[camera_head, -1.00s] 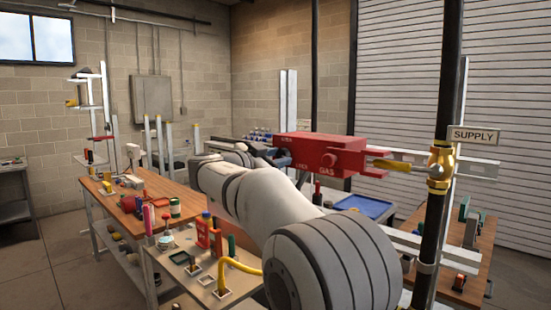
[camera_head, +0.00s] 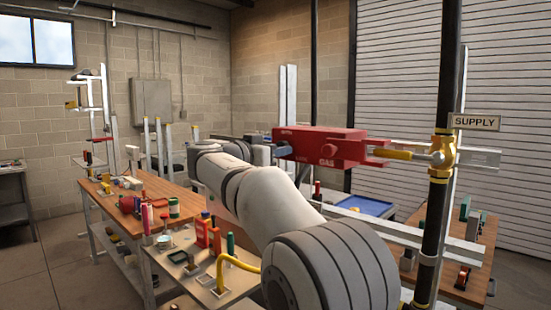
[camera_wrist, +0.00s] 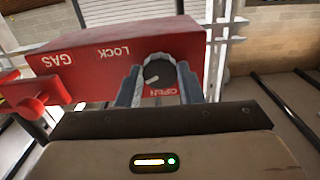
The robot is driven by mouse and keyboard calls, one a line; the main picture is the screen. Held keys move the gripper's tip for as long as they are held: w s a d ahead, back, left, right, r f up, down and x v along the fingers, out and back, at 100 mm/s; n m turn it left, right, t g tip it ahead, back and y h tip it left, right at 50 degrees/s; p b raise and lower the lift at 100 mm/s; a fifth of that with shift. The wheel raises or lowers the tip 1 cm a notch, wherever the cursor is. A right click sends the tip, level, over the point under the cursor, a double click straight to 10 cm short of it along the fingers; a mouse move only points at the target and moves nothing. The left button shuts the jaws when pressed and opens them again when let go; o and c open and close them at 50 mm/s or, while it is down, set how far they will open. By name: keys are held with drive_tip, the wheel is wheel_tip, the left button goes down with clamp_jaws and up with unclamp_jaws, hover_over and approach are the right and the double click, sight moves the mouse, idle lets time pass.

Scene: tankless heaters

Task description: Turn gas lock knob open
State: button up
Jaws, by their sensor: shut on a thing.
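The red gas lock box (camera_head: 325,146) is mounted beside the dark vertical supply pipe in the head view. In the wrist view the box (camera_wrist: 100,62) shows the words GAS and LOCK upside down, with the word OPEN below the knob. The round dark knob (camera_wrist: 159,70) has a pale pointer mark aimed to the lower left. My gripper (camera_wrist: 160,82) has one grey finger on each side of the knob and is shut on it. In the head view my gripper (camera_head: 268,145) reaches the box's left end, and the knob is hidden there.
A brass valve (camera_head: 443,153) with a yellow handle sits on the pipe under a SUPPLY sign (camera_head: 476,122). Benches with tools (camera_head: 170,195) stand below my arm.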

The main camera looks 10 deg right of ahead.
drive_tip(key=n, duration=1.2)
idle(0.5)
drive_tip(key=o, duration=1)
drive_tip(key=shift+c, duration=0.2)
drive_tip(key=b+v, duration=0.1)
drive_tip(key=v, duration=0.7)
